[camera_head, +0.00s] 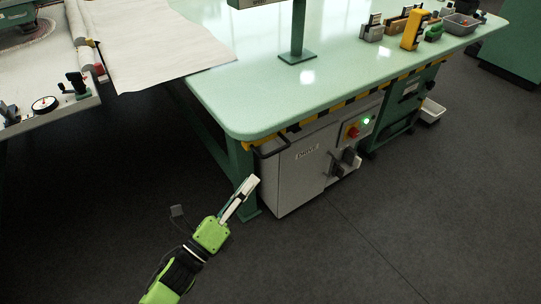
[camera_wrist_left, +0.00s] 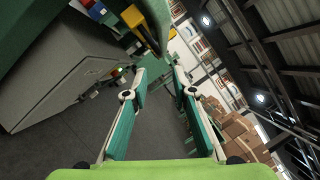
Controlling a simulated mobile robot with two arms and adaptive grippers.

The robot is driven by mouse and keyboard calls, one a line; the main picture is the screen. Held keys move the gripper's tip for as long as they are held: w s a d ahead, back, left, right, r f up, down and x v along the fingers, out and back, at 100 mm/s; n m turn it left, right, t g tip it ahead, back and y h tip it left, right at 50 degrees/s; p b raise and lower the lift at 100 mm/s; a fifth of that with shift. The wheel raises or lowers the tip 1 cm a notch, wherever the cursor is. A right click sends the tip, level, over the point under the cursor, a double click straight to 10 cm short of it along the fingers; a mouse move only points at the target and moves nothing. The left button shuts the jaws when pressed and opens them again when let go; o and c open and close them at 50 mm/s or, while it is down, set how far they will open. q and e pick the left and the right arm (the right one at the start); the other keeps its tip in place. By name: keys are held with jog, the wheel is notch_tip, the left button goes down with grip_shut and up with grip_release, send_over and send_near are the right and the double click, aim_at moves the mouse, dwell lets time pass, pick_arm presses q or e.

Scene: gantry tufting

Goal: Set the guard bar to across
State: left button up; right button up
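A yellow-and-black striped bar (camera_head: 345,105) runs along just under the front edge of the green table. I cannot tell for sure whether it is the guard bar. A yellow-and-black piece also shows at the top of the left wrist view (camera_wrist_left: 150,38). My left gripper (camera_head: 251,184) is below the table's near corner, to the left of the grey drive cabinet (camera_head: 298,180). In the left wrist view its two fingers (camera_wrist_left: 159,78) are apart with nothing between them. It appears clear of the bar. My right gripper is not in view.
A dark handle (camera_head: 274,147) sits at the cabinet's upper left. Red and green buttons (camera_head: 358,128) and dark knobs (camera_head: 346,163) are on its front. The green table (camera_head: 250,105) overhangs, with a leg (camera_head: 241,165) by my gripper. The dark floor (camera_head: 330,255) in front is clear.

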aim_at(275, 151)
pick_arm(q)
jog(key=x, duration=1.2)
jog(key=shift+f, duration=0.1)
grip_shut()
